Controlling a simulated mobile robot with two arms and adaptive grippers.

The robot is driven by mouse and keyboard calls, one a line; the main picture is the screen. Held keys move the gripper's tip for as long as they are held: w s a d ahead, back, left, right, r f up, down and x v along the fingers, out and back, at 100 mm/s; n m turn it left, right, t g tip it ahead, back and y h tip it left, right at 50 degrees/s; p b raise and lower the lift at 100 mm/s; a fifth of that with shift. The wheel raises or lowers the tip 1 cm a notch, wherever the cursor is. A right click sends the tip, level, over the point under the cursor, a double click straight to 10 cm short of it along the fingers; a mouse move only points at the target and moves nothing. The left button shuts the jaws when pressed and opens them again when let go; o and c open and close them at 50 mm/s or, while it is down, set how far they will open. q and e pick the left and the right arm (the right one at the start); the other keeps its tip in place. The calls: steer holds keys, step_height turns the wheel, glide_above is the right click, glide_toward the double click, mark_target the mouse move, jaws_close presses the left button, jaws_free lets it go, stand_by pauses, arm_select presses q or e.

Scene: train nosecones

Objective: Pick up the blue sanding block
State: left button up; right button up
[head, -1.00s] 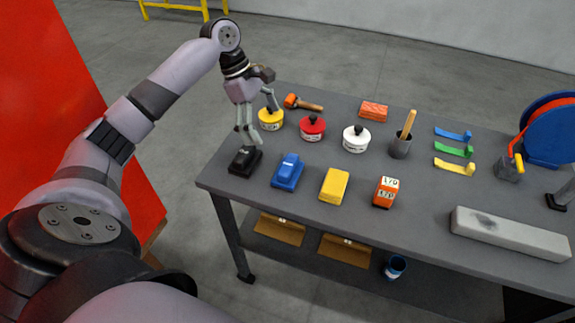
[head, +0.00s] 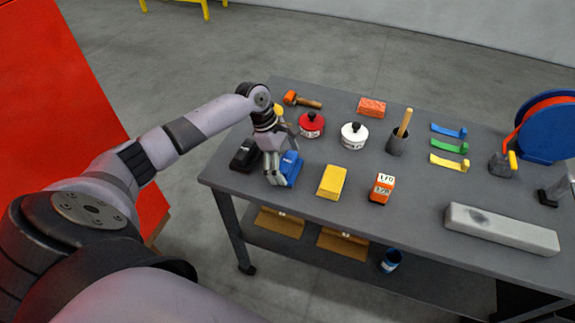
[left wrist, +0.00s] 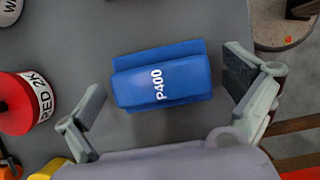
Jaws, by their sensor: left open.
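The blue sanding block (head: 292,168) lies on the grey table near its front left, between a black block and a yellow one. In the left wrist view the blue sanding block (left wrist: 162,76) shows its top with white P400 lettering. My left gripper (head: 280,174) is right at the block in the head view and covers part of it. In the left wrist view my left gripper (left wrist: 165,95) is open, with one finger on either side of the block and gaps to both ends. My right gripper is not in view.
The black block (head: 246,155) and the yellow block (head: 332,182) stand close on either side. A red tin (head: 311,125), a white tin (head: 354,136) and an orange block (head: 382,188) are nearby. The table's front edge (head: 262,200) is close.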

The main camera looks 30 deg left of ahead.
mark_target(287, 161)
arm_select(q)
steer(key=shift+d+f, duration=0.1)
steer(key=shift+f, duration=0.05)
steer(key=c, duration=1.2)
step_height(287, 161, up, 20)
steer(key=shift+r+b, duration=0.1)
steer(key=shift+b, duration=0.9)
steer(key=o, duration=0.8)
steer(key=shift+c, duration=0.2)
steer(key=c, duration=0.5)
